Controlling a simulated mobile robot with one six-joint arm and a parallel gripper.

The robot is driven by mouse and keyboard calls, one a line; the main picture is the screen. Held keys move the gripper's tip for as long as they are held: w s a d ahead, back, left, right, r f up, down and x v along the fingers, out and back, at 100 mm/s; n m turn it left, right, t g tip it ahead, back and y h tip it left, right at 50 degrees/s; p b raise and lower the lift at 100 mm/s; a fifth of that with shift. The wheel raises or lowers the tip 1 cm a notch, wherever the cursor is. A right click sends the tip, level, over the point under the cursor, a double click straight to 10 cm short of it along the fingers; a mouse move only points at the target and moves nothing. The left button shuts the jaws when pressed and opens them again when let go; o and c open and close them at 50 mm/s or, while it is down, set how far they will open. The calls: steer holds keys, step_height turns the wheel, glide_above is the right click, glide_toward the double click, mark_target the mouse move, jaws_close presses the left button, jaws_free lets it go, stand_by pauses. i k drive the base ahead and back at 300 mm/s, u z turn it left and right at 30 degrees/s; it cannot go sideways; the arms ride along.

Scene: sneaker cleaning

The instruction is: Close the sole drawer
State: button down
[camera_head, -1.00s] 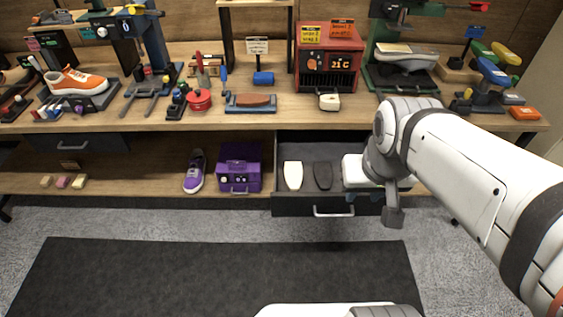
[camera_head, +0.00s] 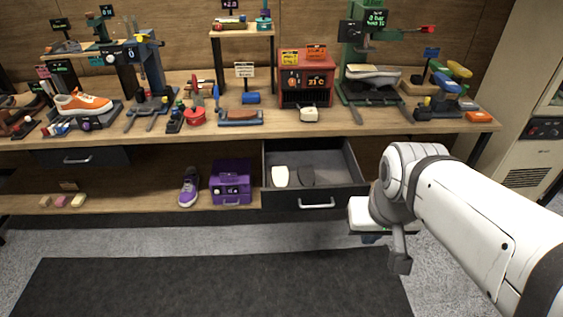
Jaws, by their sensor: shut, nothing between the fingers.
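The sole drawer (camera_head: 318,200) is pulled open under the right part of the workbench, its dark front and silver handle (camera_head: 317,205) facing me. My gripper (camera_head: 372,238) is to the right of the drawer front and a little lower, in front of the bench. Only its white body and a small blue-grey part below show clearly; the fingers are shut with nothing visible in them. I see no contact with the drawer.
The benchtop (camera_head: 240,130) above holds several tools, presses and a red oven (camera_head: 304,85). A purple box (camera_head: 231,182) and purple sneaker (camera_head: 188,187) stand on the shelf left of the drawer. A white cabinet (camera_head: 530,130) stands at the right. Floor in front is free.

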mark_target(339, 178)
steer(key=z, duration=1.05)
steer(key=i, duration=1)
steer(key=u, duration=0.75)
